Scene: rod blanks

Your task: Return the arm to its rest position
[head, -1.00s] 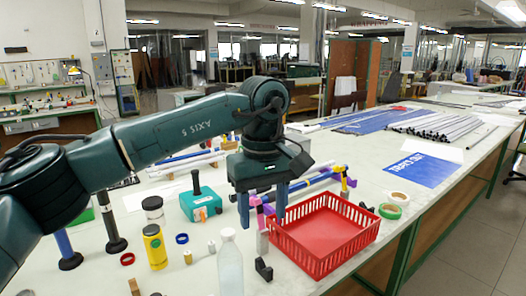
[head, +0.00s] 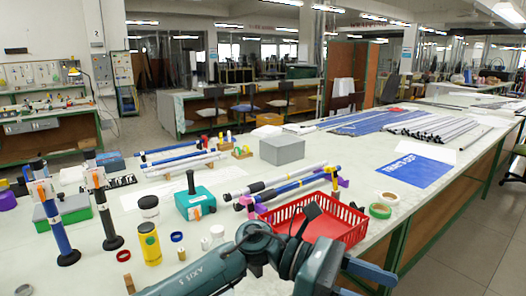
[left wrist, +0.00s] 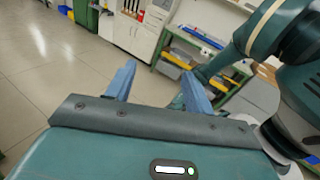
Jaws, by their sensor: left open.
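My left arm (head: 215,272) reaches in along the bottom of the head view, low at the table's front edge. Its gripper (head: 372,282) is at the bottom right, in front of the red basket, with its blue fingers pointing right, away from the tabletop. In the left wrist view the two blue fingers (left wrist: 158,72) stand apart with nothing between them, and floor and cabinets show beyond. The left gripper is open and empty. My right gripper is in neither view.
The red basket (head: 351,217) stands just behind my left arm, which hides part of it. A yellow jar (head: 149,244), a teal box (head: 195,204) and several rods (head: 290,185) are on the white table. Floor (head: 460,250) lies right of the table.

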